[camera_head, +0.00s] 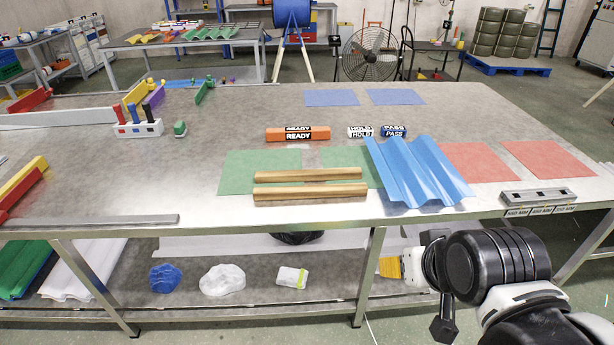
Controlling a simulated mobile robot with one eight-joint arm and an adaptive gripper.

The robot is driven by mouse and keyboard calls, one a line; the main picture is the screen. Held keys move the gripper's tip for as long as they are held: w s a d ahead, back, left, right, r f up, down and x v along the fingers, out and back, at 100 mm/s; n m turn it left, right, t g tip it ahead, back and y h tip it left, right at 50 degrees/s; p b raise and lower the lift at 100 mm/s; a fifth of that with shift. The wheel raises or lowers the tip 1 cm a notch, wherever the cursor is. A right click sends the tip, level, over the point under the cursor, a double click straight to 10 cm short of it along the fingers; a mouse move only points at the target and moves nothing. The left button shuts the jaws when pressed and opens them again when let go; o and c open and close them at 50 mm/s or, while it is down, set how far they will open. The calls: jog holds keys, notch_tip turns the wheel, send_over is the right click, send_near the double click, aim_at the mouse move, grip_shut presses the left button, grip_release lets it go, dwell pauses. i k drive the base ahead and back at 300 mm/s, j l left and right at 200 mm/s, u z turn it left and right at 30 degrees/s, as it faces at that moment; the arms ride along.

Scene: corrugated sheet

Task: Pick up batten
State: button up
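Two wooden battens lie parallel, left to right, near the front of the metal table: the rear batten (308,175) and the front batten (310,192). My arm reaches in from the lower right corner. Its dark end with my gripper (438,285) is beyond the table's front edge, below and right of the battens and well apart from them. The fingers are partly hidden and hard to make out, so I cannot tell whether they are open or shut.
A grey labelled block (538,200) is at the right edge. A flat metal bar (90,220) lies front left. The table's centre-left is clear.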

aim_at(275, 177)
jog(key=i+j+u, duration=0.15)
jog(key=i+j, duration=0.25)
jog(key=i+j+u, duration=0.2)
jog(key=i+j, duration=0.15)
jog(key=i, duration=0.25)
jog(key=i+j+u, duration=0.15)
jog(key=i+j, duration=0.15)
jog(key=i, duration=0.25)
